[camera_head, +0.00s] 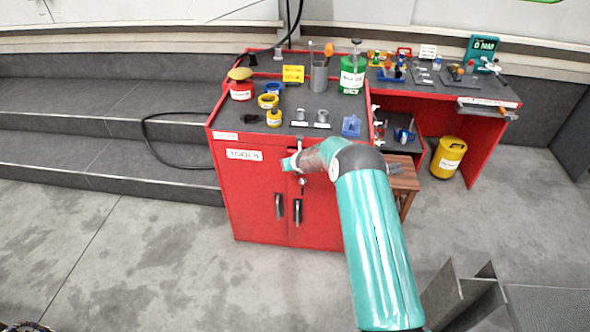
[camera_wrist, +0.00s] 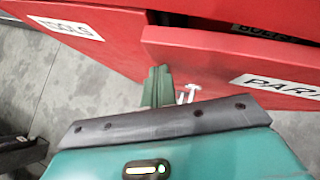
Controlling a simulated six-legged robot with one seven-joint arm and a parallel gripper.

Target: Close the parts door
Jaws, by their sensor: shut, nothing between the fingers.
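The red cabinet (camera_head: 232,136) has two doors side by side. The parts door (camera_head: 318,222) is the right one; my arm covers its upper part in the head view. In the wrist view the parts door (camera_wrist: 205,60) carries a partly visible white label, and its free edge stands out past the tools door (camera_wrist: 110,40), so it looks slightly ajar. The tools door (camera_head: 248,190) looks shut. My gripper (camera_head: 290,163) is shut and empty at the upper front of the cabinet, near the seam. Its fingers (camera_wrist: 158,86) show beside the parts door's edge; contact cannot be told.
Jars, cups and a green canister (camera_head: 352,75) stand on the cabinet top. A red workbench (camera_head: 485,140) with a yellow barrel (camera_head: 448,158) below is at right. Grey steps (camera_head: 90,150) rise at left. The floor in front is clear, except metal plates (camera_head: 465,295) at lower right.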

